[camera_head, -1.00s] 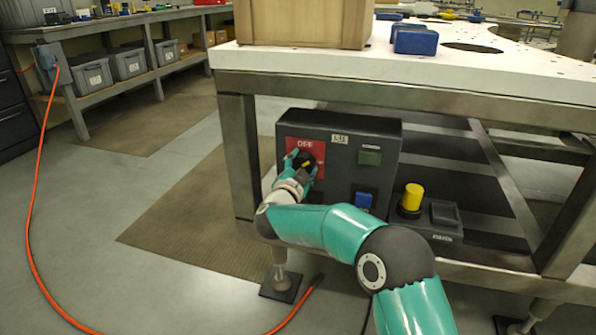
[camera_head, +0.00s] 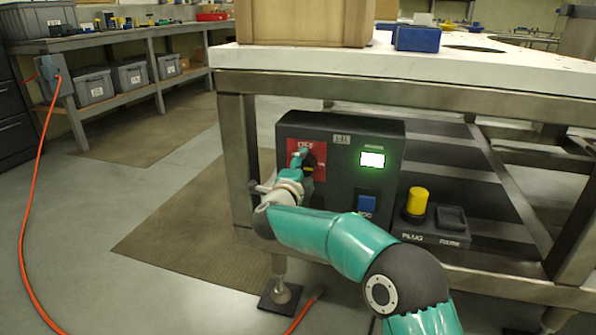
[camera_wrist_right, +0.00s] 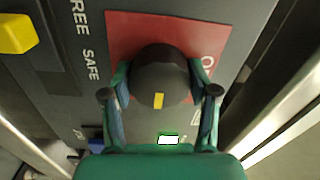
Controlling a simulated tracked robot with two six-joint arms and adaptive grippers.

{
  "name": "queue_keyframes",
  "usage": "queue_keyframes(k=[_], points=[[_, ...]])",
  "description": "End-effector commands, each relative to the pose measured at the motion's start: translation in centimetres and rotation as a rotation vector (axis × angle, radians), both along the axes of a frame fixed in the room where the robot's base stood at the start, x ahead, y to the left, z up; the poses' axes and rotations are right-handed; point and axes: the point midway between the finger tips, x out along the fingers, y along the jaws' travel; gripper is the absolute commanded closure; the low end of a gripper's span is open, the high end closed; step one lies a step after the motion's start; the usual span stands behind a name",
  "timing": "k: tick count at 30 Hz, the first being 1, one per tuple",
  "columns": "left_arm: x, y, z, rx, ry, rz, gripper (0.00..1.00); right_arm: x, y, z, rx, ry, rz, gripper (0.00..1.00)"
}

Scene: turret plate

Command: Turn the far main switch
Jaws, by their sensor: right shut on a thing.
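The main switch is a round black knob with a yellow mark on a red plate (camera_head: 314,146) marked OFF, on the front of a dark box (camera_head: 340,195) under the table. My right gripper (camera_head: 302,163) is at the knob. In the right wrist view, the black knob (camera_wrist_right: 160,80) sits between the two fingers of my gripper (camera_wrist_right: 160,100), and they are shut on it. A display (camera_head: 372,159) on the box glows bright green and white. My left gripper is not in view.
A blue button (camera_head: 367,203) is low on the box. A yellow plug (camera_head: 416,201) stands to its right on a base marked PLUG and PARK. A table leg (camera_head: 240,155) stands left of the box. An orange hose (camera_head: 30,200) lies on the floor.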

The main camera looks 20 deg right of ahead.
Motion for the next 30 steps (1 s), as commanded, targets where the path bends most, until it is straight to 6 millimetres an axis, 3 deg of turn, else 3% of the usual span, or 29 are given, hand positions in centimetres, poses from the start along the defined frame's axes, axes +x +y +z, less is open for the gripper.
queue_keyframes(k=[14,15,18,30], points=[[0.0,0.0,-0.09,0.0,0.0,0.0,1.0,0.04,-0.01,0.0,0.014,-0.008,0.001,0.75],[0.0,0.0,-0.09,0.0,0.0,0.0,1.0,0.03,-0.02,0.0,0.014,-0.008,0.001,0.34],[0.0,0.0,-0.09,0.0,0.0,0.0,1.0,0.03,-0.03,-0.03,0.013,-0.008,0.0,0.17],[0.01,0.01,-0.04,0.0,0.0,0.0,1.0,-0.2,0.12,-0.03,0.012,-0.006,0.0,0.15]])
